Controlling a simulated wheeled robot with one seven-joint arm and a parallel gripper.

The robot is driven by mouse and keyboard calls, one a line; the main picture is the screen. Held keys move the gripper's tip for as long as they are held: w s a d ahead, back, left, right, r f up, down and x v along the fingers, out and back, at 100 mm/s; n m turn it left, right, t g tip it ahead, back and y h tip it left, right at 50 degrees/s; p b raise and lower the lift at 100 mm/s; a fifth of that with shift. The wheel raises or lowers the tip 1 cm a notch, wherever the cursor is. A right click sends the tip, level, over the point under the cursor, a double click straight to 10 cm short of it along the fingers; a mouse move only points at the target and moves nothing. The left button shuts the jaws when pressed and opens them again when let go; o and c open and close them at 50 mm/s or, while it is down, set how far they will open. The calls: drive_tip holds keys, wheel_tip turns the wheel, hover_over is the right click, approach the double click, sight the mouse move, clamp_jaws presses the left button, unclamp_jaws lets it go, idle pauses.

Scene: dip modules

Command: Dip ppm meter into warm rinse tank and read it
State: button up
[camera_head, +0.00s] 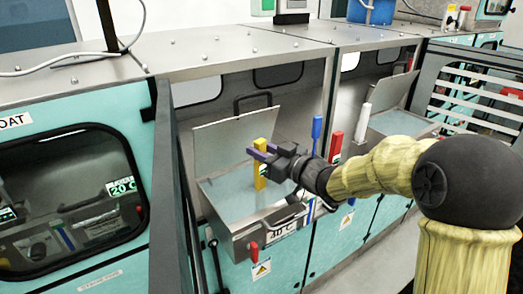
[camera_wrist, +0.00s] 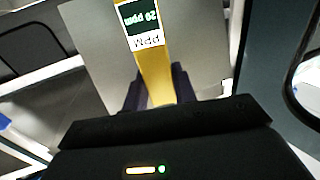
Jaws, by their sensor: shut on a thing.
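My gripper (camera_head: 258,152) is shut on the yellow ppm meter (camera_head: 260,181) and holds it upright over an open tank with clear liquid. The tank (camera_head: 247,237) has a raised lid (camera_head: 232,135) behind it and a label (camera_head: 283,231) reading 40 C on its front. The meter's lower end is at or above the liquid; I cannot tell whether it is in it. In the wrist view the meter (camera_wrist: 156,80) shows between my fingers. Its screen (camera_wrist: 139,18) appears upside down and seems to read 20 ppm, above a PPM mark.
A similar open tank (camera_head: 398,124) stands to the right. Blue (camera_head: 316,130) and red (camera_head: 335,146) upright handles stand between them. A dark panel edge (camera_head: 170,180) borders the left side, next to a closed window unit marked 20 C (camera_head: 122,186).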

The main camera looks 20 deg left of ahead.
idle(0.4)
wheel_tip(320, 180, up, 15)
drive_tip(key=p, duration=1.2)
drive_tip(key=shift+f, duration=0.2)
idle(0.5)
idle(0.6)
